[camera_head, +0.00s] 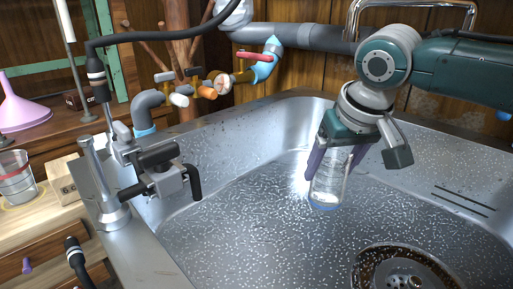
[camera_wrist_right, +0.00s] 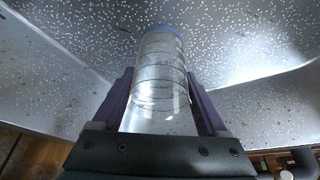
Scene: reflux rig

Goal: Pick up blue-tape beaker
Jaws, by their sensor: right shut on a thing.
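The blue-tape beaker (camera_head: 328,184) is a clear glass cylinder with a blue band at its lower end in the head view. It sits between the purple fingers of my right gripper (camera_head: 331,160), which is shut on it over the sink. In the right wrist view the beaker (camera_wrist_right: 160,80) shows ring lines and a blue edge at its far end. My right gripper's fingers (camera_wrist_right: 160,108) press on both its sides. I cannot tell whether the beaker touches the sink floor. My left gripper is not in view.
The metal sink (camera_head: 250,215) has a drain (camera_head: 402,278) at lower right. A clamp stand (camera_head: 112,205) rises on its left rim. Another beaker (camera_head: 15,180) stands on the wooden counter at far left, near a pink funnel (camera_head: 20,108). Pipes and valves (camera_head: 215,85) line the back.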

